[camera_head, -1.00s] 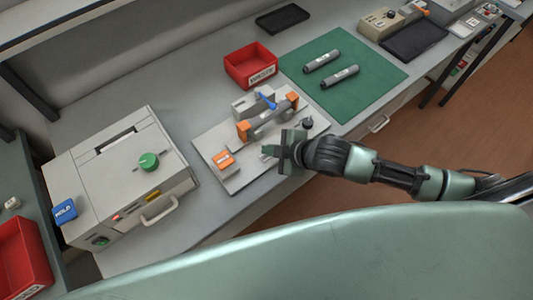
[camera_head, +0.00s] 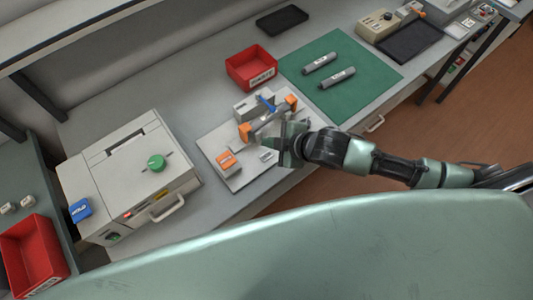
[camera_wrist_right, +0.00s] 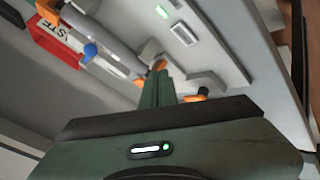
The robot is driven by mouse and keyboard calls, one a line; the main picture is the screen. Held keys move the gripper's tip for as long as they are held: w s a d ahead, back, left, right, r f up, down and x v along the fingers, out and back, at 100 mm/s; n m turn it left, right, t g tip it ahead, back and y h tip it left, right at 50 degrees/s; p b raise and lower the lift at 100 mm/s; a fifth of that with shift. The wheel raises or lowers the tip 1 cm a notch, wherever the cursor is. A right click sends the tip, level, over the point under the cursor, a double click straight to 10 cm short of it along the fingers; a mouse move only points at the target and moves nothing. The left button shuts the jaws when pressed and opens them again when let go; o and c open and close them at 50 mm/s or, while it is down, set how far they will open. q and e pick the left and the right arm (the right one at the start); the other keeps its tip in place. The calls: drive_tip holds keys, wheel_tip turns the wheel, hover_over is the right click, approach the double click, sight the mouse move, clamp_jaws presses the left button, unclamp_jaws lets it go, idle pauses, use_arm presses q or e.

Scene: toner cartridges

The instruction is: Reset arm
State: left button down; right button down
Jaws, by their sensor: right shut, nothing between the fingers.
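My right gripper (camera_head: 287,148) is over the front edge of the fixture plate (camera_head: 236,180) in the head view, close to the clamp fixture with orange ends (camera_head: 246,131) and a blue handle (camera_head: 268,103). In the right wrist view, its fingers (camera_wrist_right: 159,84) are together with nothing between them. The blue handle (camera_wrist_right: 91,50) shows beyond them at the upper left. A dark grey cylinder (camera_head: 268,121) lies across the fixture. Whether the gripper touches the plate or fixture is hard to tell. My left gripper is not in view.
A red bin (camera_head: 236,72) stands behind the fixture. Two grey toner cartridges (camera_head: 337,79) lie on a green mat (camera_head: 385,75). Another red bin (camera_head: 8,262) is at lower left. Bare bench lies behind the machine.

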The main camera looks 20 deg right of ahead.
drive_tip(key=shift+a, duration=0.1)
idle(0.4)
drive_tip(key=s+d+m+g+h, duration=0.2)
drive_tip(key=s+d+m, duration=0.2)
drive_tip(key=s+m, duration=0.4)
drive_tip(key=s+d+m+g+h, duration=0.25)
drive_tip(key=s+m, duration=0.35)
drive_tip(key=s, duration=0.4)
wheel_tip(320, 180, down, 30)
drive_tip(key=s+g+b, duration=0.1)
drive_tip(key=s+b, duration=0.1)
drive_tip(key=b, duration=0.2)
drive_tip(key=s+d+f+n+g+b, duration=0.1)
drive_tip(key=s+d+f+b, duration=0.2)
drive_tip(key=s+f, duration=1.3)
wheel_tip(320, 180, down, 2)
drive_tip(key=shift+s+d+f, duration=0.1)
drive_tip(key=shift+s+d, duration=0.05)
drive_tip(key=shift+s, duration=0.1)
